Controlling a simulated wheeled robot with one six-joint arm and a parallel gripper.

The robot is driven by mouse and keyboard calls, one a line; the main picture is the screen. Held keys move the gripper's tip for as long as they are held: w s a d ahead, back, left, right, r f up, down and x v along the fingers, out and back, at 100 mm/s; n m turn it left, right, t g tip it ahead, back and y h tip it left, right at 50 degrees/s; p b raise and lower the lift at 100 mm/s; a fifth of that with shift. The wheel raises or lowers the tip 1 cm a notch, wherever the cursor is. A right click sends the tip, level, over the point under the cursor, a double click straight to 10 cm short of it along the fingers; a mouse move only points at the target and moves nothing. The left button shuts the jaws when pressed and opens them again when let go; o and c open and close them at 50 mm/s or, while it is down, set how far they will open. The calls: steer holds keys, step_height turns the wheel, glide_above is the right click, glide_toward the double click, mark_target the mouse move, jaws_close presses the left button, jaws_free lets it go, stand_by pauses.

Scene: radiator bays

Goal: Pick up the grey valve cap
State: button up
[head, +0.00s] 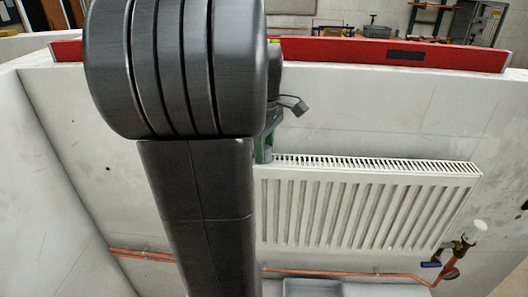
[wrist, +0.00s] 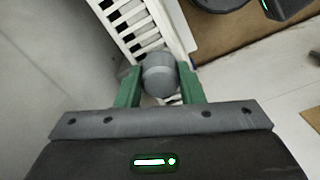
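The grey valve cap (wrist: 160,73) is a rounded grey piece in the middle of the wrist view. My gripper (wrist: 160,84) has its two green fingers against the cap's left and right sides, with no clear gap, so it looks shut on it. In the head view my gripper (head: 263,150) is mostly hidden behind my arm, and a green finger shows at the radiator's top left corner. The cap cannot be made out clearly there. I cannot tell whether the cap still touches the radiator top.
A white radiator (head: 365,205) hangs on the pale wall, its top grille (wrist: 140,22) beside the cap. Copper pipes (head: 350,274) run below to a valve with a white head (head: 480,226). A red level (head: 400,53) lies along the wall top. A grey bin (head: 312,287) stands below.

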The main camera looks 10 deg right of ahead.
steer(key=c, duration=0.4)
steer(key=shift+r, duration=0.1)
